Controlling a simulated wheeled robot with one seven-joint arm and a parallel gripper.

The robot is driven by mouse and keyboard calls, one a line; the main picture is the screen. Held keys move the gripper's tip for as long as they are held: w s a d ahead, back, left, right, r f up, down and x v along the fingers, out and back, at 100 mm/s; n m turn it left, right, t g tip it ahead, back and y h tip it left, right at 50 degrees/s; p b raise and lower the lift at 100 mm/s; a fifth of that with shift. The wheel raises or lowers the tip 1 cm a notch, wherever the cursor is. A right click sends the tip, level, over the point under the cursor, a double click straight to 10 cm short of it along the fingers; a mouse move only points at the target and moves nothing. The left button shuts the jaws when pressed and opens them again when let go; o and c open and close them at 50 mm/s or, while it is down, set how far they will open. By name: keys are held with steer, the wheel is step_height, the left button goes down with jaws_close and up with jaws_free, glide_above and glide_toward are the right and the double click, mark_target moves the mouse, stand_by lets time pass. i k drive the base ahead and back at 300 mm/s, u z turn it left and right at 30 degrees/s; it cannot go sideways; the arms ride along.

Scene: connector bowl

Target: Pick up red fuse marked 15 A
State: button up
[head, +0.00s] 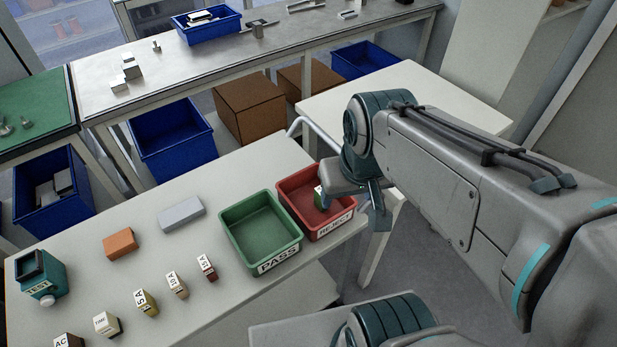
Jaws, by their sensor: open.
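A small dark red block (207,268) with a white label stands upright on the near white table, left of the green PASS bin, at the right end of a row of labelled blocks; its marking is too small to read surely. My gripper (353,203) is open over the red REJECT bin (306,183), well to the right of and beyond the red block. A small green and white block (320,197) is in or over the REJECT bin beside my gripper; I cannot tell whether they touch.
The green PASS bin (238,220) stands between the row and the REJECT bin. A tan block (177,285) and a yellow block (146,302) neighbour the red one. An orange block (120,244), a grey block (182,213) and a teal TEST device (40,278) stand behind.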

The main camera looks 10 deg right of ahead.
mark_target(206, 265)
steer(key=u, duration=1.45)
steer(key=k, duration=0.5)
steer(key=u, duration=1.9)
steer(key=i, duration=1.25)
steer(key=z, duration=2.85)
